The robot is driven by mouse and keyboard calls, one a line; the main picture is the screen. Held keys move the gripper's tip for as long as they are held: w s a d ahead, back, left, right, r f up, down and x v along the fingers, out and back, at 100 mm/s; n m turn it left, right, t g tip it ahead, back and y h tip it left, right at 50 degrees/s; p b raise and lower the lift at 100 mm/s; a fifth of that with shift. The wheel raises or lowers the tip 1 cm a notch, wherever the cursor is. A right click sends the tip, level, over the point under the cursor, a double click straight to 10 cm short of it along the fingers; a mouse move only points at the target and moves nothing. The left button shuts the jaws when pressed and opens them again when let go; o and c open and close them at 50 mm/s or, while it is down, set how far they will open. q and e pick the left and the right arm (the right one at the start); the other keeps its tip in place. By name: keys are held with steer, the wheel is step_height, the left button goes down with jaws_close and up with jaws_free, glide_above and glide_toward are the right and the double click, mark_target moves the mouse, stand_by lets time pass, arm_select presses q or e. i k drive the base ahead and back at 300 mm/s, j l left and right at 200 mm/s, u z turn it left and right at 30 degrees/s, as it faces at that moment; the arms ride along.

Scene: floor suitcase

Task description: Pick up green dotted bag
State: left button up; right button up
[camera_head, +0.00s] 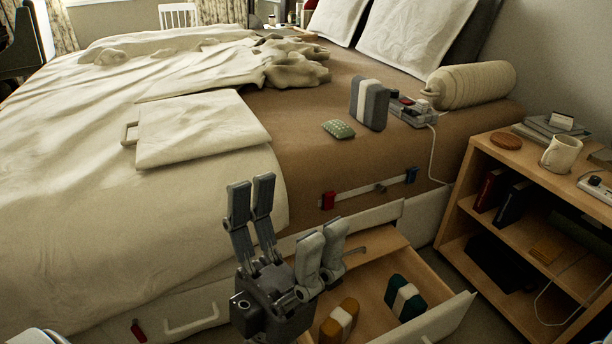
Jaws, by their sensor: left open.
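The green dotted bag (339,129) is a small green pouch with light dots. It lies on the brown part of the bed, just left of an upright grey and white block (369,104). My left gripper (284,222) is in the lower middle of the head view, fingers pointing up, open and empty. In the picture it is below and left of the bag, clearly apart from it, in front of the bed's side. My right gripper does not show.
An open drawer (449,318) under the bed holds an orange and white block (339,322) and a green and white block (405,298). A power strip (413,112) and bolster (470,85) lie behind the bag. A wooden shelf (484,147) stands at right.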

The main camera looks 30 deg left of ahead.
mark_target(338, 129)
steer(key=i+l, duration=0.5)
steer(key=u, duration=0.45)
steer(key=l+u, duration=0.1)
steer(key=u, duration=0.3)
steer(key=i+l+u, duration=0.1)
steer(key=u, duration=0.8)
steer(key=l+u, duration=0.1)
steer(key=u, duration=0.35)
